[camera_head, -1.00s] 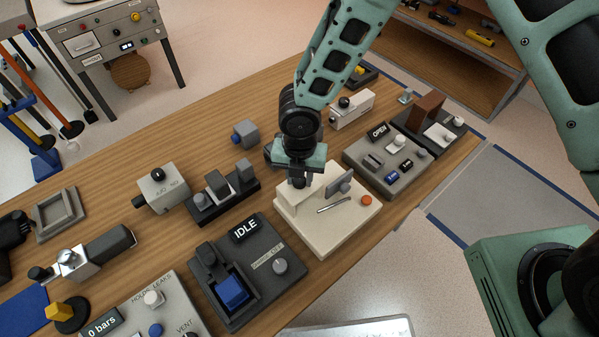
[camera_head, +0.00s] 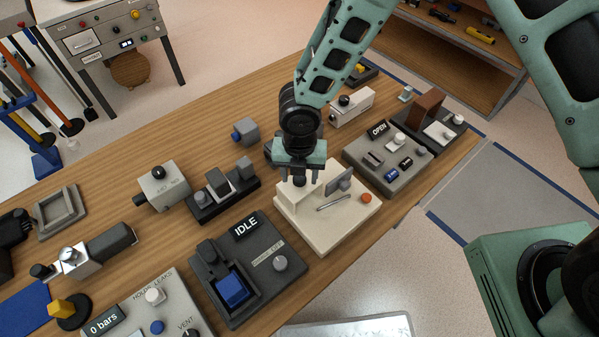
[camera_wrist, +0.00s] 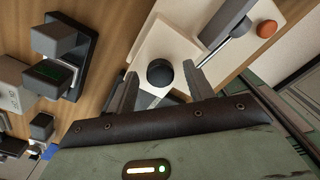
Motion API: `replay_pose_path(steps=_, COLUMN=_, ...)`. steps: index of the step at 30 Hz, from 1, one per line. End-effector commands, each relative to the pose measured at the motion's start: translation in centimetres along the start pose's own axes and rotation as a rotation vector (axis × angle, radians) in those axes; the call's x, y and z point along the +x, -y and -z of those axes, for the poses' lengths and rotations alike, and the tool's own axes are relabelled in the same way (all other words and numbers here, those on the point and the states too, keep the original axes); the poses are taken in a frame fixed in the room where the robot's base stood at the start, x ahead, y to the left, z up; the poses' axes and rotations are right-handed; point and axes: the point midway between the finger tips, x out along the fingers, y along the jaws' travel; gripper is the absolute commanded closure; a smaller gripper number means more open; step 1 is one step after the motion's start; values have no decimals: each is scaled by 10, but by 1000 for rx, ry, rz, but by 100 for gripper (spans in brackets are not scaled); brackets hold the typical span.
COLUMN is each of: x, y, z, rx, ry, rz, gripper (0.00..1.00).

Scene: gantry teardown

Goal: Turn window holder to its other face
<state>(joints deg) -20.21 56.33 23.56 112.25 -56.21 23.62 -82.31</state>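A cream fixture (camera_head: 341,226) stands on the bench, with a raised cream block (camera_head: 293,203) at its left. A black round knob (camera_wrist: 160,73) sits on top of that block. My gripper (camera_wrist: 161,70) is directly above the block, its two fingers apart on either side of the knob and empty. In the head view my gripper (camera_head: 299,174) points down at the same block. A grey plate (camera_head: 341,184) stands tilted on the fixture to the right, and it also shows in the wrist view (camera_wrist: 224,22). I cannot tell for sure which part is the window holder.
A thin metal rod (camera_head: 334,204) and an orange button (camera_head: 366,198) are on the fixture. A dark unit reading IDLE (camera_head: 262,261) stands close at the front left, and a grey unit reading OPEN (camera_head: 365,163) at the right. Bare wood (camera_head: 215,140) lies behind.

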Motion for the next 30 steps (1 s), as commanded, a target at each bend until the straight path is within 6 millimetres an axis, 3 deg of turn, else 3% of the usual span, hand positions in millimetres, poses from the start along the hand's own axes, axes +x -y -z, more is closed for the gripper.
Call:
replay_pose_path(steps=8, x=-16, y=0, z=-1, rx=2, ry=1, rz=-3, gripper=48)
replay_pose_path(steps=24, x=-136, y=0, z=-2, rx=3, ry=4, rz=-2, gripper=48)
replay_pose_path(steps=30, x=-164, y=0, z=-1, rx=1, ry=2, rz=0, gripper=48)
